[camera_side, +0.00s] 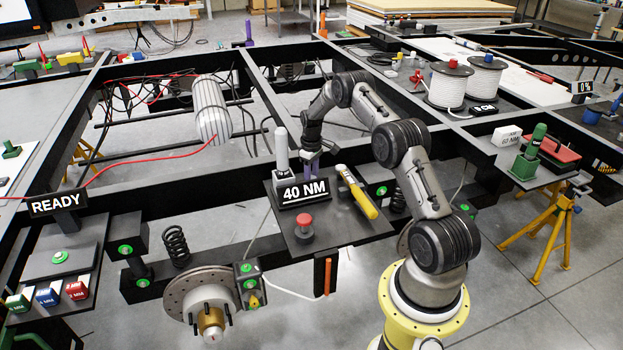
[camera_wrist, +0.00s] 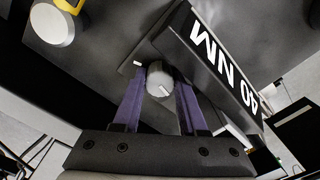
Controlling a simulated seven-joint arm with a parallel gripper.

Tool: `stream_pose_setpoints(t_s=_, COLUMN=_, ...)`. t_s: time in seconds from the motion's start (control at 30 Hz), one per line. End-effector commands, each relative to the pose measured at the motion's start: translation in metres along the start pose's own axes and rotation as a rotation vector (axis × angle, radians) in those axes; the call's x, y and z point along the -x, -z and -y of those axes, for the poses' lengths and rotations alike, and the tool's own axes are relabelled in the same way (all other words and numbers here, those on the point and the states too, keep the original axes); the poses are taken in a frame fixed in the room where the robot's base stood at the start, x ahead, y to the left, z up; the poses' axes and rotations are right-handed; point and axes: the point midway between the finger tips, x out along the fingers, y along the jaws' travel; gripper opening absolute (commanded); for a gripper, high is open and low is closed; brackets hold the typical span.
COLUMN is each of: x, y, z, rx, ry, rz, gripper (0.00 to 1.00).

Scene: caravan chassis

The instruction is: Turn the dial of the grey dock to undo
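The grey dial (camera_wrist: 160,80) shows in the wrist view as a round knob with a small white mark, on a dark plate behind the "40 NM" sign (camera_wrist: 230,70). My gripper (camera_wrist: 161,88) has its two purple fingers on either side of the dial. Whether they touch it is not clear. In the side view my gripper (camera_side: 313,172) points down behind the "40 NM" sign (camera_side: 304,193), which stands on a dark grey plate (camera_side: 335,236). The dial is hidden there. A light grey upright cylinder (camera_side: 281,150) stands left of my gripper.
A red button (camera_side: 304,225) sits in front. Black chassis beams surround the plate. A white striped cylinder (camera_side: 211,110) lies behind at left.

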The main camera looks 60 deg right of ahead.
Motion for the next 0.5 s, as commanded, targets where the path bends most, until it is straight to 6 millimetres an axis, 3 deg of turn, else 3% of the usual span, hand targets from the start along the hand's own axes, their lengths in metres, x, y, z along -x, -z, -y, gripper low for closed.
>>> stream_pose_setpoints(t_s=0.03, x=0.0012, y=0.0004, z=-0.0003, rx=0.0, ry=-0.001, rz=-0.001, gripper=0.5)
stream_pose_setpoints(t_s=0.17, x=0.0007, y=0.0002, z=0.0, rx=0.0, ry=0.0, rz=0.0, gripper=0.71)
stream_pose_setpoints(t_s=0.5, x=-0.0014, y=-0.0012, z=0.0021, rx=-0.026, ry=0.005, rz=0.005, gripper=0.71)
